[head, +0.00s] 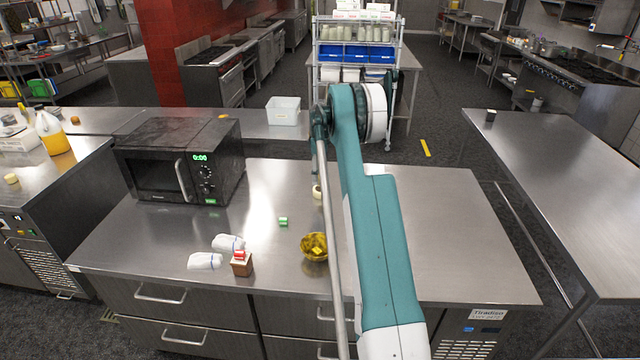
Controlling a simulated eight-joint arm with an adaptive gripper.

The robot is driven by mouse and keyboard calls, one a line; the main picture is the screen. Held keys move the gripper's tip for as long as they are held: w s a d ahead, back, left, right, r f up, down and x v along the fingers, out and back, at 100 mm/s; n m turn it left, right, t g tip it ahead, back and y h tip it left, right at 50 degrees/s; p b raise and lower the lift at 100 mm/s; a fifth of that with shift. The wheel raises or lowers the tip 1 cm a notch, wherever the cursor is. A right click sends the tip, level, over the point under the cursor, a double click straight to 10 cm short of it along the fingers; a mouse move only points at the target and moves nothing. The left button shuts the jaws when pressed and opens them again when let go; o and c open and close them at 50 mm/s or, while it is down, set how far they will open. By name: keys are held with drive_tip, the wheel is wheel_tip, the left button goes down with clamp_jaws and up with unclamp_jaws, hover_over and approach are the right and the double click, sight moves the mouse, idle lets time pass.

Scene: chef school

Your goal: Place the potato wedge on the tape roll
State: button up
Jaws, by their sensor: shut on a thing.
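My arm stretches up the middle of the head view, and my gripper is not clearly visible; the arm's links hide the area where it would be. A small pale, ring-like thing (316,192), which may be the tape roll, stands on the steel worktop just left of the arm and is partly covered by it. I cannot make out a potato wedge with certainty. A small yellow piece (317,251) lies in a golden-brown bowl (306,243) near the front of the worktop, but I cannot tell what it is.
A black microwave (165,165) stands at the worktop's left (440,230). White cloth-like bundles (205,261), a wooden block with a red top (241,266) and a small green item (283,221) lie left of the bowl. The worktop right of the arm is clear.

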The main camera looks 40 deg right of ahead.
sight(320, 188)
drive_tip(key=shift+f, duration=0.3)
drive_tip(key=shift+f, duration=1.85)
drive_tip(key=shift+f, duration=0.1)
drive_tip(key=o, duration=0.9)
drive_tip(key=shift+r, duration=6.1)
